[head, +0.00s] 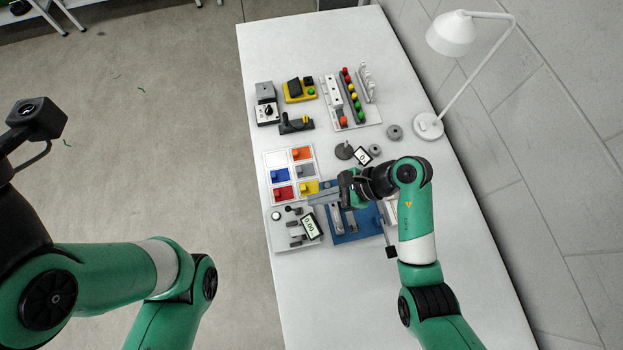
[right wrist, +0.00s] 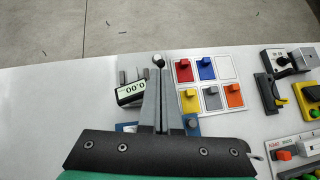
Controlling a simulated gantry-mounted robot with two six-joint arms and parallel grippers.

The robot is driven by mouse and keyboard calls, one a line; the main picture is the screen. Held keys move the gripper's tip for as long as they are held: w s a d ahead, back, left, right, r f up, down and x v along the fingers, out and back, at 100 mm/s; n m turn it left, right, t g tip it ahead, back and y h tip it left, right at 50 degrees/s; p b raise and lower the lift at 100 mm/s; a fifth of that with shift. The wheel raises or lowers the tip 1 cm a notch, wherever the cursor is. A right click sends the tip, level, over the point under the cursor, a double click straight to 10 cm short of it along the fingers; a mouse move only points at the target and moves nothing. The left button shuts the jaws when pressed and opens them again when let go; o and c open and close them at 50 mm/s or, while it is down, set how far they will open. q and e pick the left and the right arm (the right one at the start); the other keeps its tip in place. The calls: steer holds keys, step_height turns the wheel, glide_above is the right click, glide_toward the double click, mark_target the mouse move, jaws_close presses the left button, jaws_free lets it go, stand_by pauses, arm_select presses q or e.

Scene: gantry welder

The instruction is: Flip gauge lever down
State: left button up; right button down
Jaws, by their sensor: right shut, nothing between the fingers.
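The gauge with its tilted display reading 0.00 (head: 311,225) stands on a light plate near the table's left edge. The display also shows in the right wrist view (right wrist: 131,92), left of my fingers. In the head view the right gripper (head: 322,194) reaches left over the blue fixture. I cannot tell whether it touches the lever. My left gripper is out of view.
A tray of coloured blocks (right wrist: 208,70) lies right of my fingers in the wrist view. The blue fixture (head: 368,220) is beneath my right wrist. Switches, button panels and a white lamp (head: 450,34) stand farther up the table. The near table surface is clear.

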step_height(320, 180, up, 8)
steer(key=s+p, duration=0.1)
steer(key=shift+f, duration=0.2)
stand_by(0.3)
